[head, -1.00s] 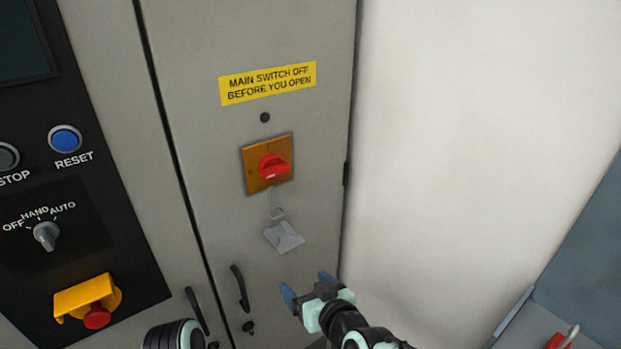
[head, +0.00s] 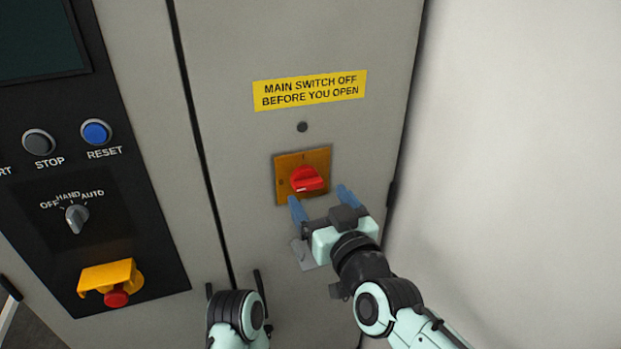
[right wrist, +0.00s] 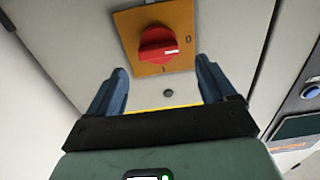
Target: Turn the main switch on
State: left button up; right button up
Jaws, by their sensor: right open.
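The main switch is a red rotary knob (head: 307,179) on an orange-yellow plate (head: 285,162) on the grey cabinet door. In the right wrist view the knob (right wrist: 157,44) has its grip bar lying sideways, in line with the 0 mark at the plate's side; the I mark is at another edge. My right gripper (head: 318,195) is open and empty, its blue fingertips just below the knob and apart from it. In the right wrist view the fingers (right wrist: 161,66) point toward the plate, one on each side of the knob.
A yellow warning label (head: 310,90) is above the switch. A grey tag (head: 303,254) below it is partly hidden by my right gripper. To the left is a black panel with a blue reset button (head: 96,132), selector (head: 76,218) and red emergency button (head: 116,298).

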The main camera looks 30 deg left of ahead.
aim_at(310, 185)
jog(key=p+x, duration=0.1)
jog(key=x, duration=0.5)
jog(key=shift+d+p, duration=0.1)
jog(key=shift+p, duration=0.2)
pick_arm(q)
jog(key=shift+w+r, duration=0.35)
jog(key=shift+r, duration=0.25)
jog(key=shift+w+r, duration=0.35)
jog(key=shift+r, duration=0.2)
pick_arm(e)
jog(key=c, duration=1)
